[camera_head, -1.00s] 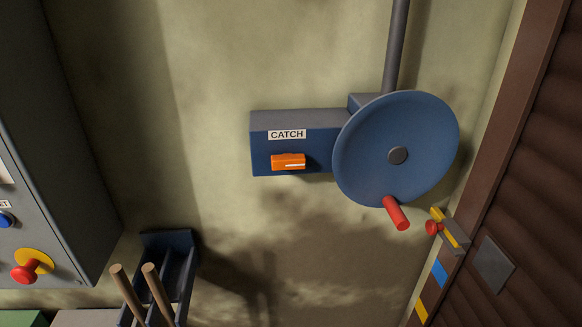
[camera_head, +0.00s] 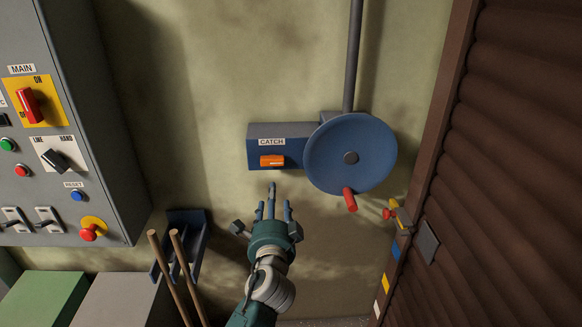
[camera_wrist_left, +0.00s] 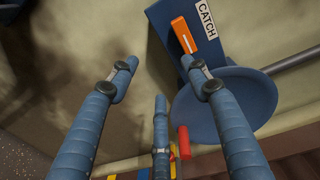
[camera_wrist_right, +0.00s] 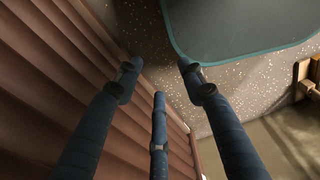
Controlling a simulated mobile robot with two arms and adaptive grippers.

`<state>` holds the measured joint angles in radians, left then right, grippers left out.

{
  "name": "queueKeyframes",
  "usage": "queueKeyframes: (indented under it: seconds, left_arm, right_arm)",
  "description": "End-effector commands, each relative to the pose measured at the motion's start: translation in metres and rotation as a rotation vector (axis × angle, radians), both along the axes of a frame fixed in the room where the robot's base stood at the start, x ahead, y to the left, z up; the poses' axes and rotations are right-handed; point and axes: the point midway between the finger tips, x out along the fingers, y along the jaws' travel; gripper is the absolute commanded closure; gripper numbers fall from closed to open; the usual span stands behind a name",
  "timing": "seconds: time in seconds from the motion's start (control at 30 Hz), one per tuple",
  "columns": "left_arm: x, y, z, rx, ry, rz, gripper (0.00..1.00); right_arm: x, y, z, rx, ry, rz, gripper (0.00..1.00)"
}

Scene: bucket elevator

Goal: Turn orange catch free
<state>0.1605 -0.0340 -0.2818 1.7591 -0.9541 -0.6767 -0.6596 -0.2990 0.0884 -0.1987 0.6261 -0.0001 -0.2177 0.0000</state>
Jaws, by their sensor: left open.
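The orange catch (camera_head: 272,160) is a short bar lying roughly level on the front of a blue box (camera_head: 256,150) labelled CATCH on the wall. My left gripper (camera_head: 272,204) is below the catch, fingers pointing up toward it, open and empty. In the left wrist view the catch (camera_wrist_left: 184,36) shows beyond the fingertips, near the right-hand finger, with no contact visible. My right gripper (camera_wrist_right: 160,72) shows only in its wrist view, with its fingers spread and empty, near a brown ribbed surface and the floor.
A blue handwheel (camera_head: 350,154) with a red handle (camera_head: 350,199) is right of the catch. A red-and-yellow fitting (camera_head: 397,214) sits beside the brown shutter (camera_head: 510,170). A grey control cabinet (camera_head: 100,130) and a blue holder (camera_head: 186,245) with wooden handles are at left.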

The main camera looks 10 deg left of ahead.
Motion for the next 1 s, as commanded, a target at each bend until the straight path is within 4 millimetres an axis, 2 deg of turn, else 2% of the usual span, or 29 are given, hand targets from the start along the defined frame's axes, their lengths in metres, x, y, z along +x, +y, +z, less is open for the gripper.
queueKeyframes:
  seconds: [0.03, 0.07, 0.2, 0.43, 0.7, 1.0]
  left_arm:
    - [0.0, 0.003, 0.023, 0.019, -0.027, 0.011, 0.52]
    - [-0.001, 0.004, 0.031, 0.027, -0.038, 0.017, 0.52]
    - [0.003, 0.007, 0.046, 0.046, -0.058, 0.028, 0.52]
    - [0.037, 0.017, 0.048, 0.048, -0.057, 0.027, 0.52]
    - [0.081, 0.03, 0.046, 0.044, -0.056, 0.026, 0.52]
    - [0.101, 0.035, 0.045, 0.042, -0.057, 0.025, 0.52]
  right_arm:
    - [0.001, 0.001, 0.005, 0.001, -0.002, 0.0, 0.6]
    - [0.0, 0.001, 0.005, 0.001, -0.001, 0.0, 0.6]
    - [-0.003, 0.004, 0.007, 0.004, 0.004, -0.002, 0.6]
    - [-0.001, 0.016, 0.017, 0.017, 0.004, -0.004, 0.6]
    - [-0.001, 0.012, 0.024, 0.013, 0.005, -0.002, 0.6]
    - [-0.004, 0.004, 0.025, 0.004, 0.009, 0.0, 0.6]
